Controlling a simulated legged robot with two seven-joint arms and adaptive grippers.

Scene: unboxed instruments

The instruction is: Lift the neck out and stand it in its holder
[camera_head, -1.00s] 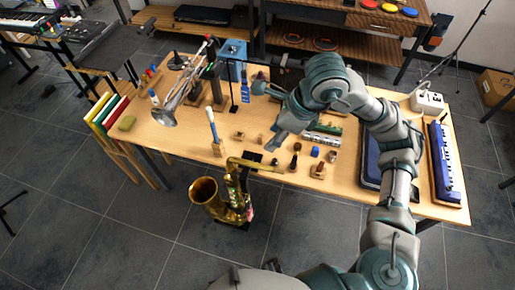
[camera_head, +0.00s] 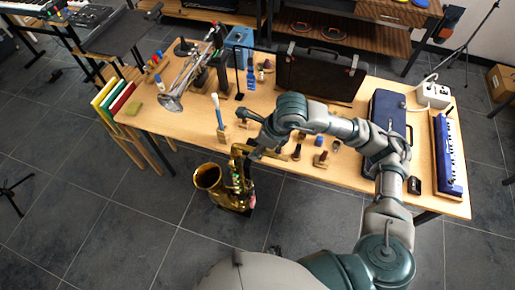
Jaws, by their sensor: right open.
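The brass saxophone (camera_head: 236,185) stands upright in front of the table's front edge, its bell to the left. My right gripper (camera_head: 252,148) is open at the saxophone's top, where the neck (camera_head: 238,148) joins the body. The gripper and forearm cover most of the neck, and I cannot tell whether the fingers touch it. A small wooden holder with a dark piece (camera_head: 320,160) stands near the table's front edge; I cannot tell whether it is the neck's holder. My left gripper is not in view.
A trumpet (camera_head: 180,90) on a stand is at the left of the table (camera_head: 150,118). A blue-handled brush (camera_head: 217,110) stands upright near the front edge. An open dark case (camera_head: 320,72) is at the back, and a blue keyboard instrument (camera_head: 449,155) is at the right.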

